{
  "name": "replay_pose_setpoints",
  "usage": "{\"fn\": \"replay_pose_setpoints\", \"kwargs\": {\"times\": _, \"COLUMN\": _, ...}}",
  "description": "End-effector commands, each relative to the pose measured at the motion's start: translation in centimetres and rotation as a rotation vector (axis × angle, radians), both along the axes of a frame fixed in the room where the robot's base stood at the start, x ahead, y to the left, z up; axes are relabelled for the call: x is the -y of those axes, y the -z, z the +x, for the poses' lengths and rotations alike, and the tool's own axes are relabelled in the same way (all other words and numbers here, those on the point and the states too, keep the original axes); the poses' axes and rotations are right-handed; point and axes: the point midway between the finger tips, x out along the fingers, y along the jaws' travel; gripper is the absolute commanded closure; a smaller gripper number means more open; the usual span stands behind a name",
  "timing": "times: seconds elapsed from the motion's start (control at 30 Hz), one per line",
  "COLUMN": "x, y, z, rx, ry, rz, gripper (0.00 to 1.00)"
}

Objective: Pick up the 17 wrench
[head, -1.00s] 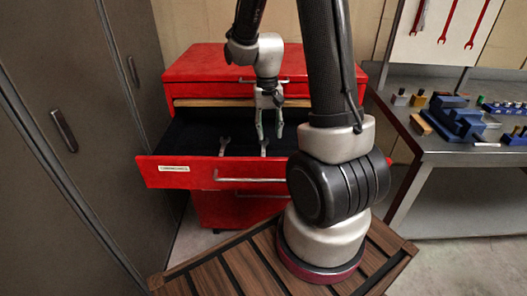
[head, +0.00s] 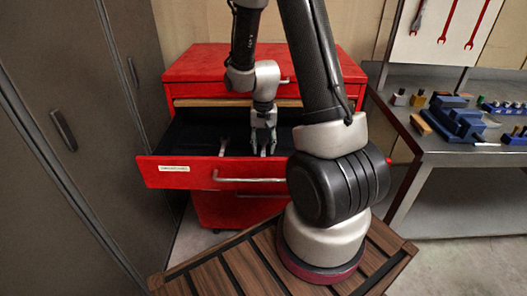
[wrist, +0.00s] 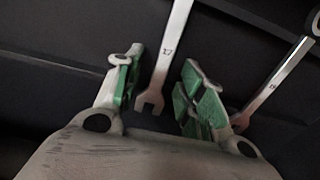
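The 17 wrench (wrist: 164,70) is a grey open-ended wrench with "17" on its shank, lying in the dark drawer. In the wrist view its shank and open jaw lie between the two green-padded fingers of my gripper (wrist: 158,82), with gaps on both sides. My gripper is open and low in the drawer, as the head view (head: 263,150) also shows. There my gripper largely hides the wrench. The far end of the wrench runs past the top edge of the wrist view.
A second wrench (wrist: 274,85) lies just outside the right finger in the wrist view; its number is hard to read. The pulled-out red drawer (head: 205,178) has walls around my gripper. A workbench (head: 440,150) with blue fixtures stands at right.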

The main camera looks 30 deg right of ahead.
Motion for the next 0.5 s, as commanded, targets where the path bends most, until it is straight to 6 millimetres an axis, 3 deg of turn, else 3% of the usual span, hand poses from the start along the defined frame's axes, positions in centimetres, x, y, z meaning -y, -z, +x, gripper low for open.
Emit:
{"fn": "replay_pose_setpoints", "kwargs": {"times": 0.33, "x": 0.01, "y": 0.23, "z": -0.03, "rx": -0.001, "ry": 0.0, "rz": 0.0, "gripper": 0.61}}
{"fn": "replay_pose_setpoints", "kwargs": {"times": 0.5, "x": 0.0, "y": 0.23, "z": -0.02, "rx": -0.001, "ry": 0.0, "rz": 0.001, "gripper": 0.9}}
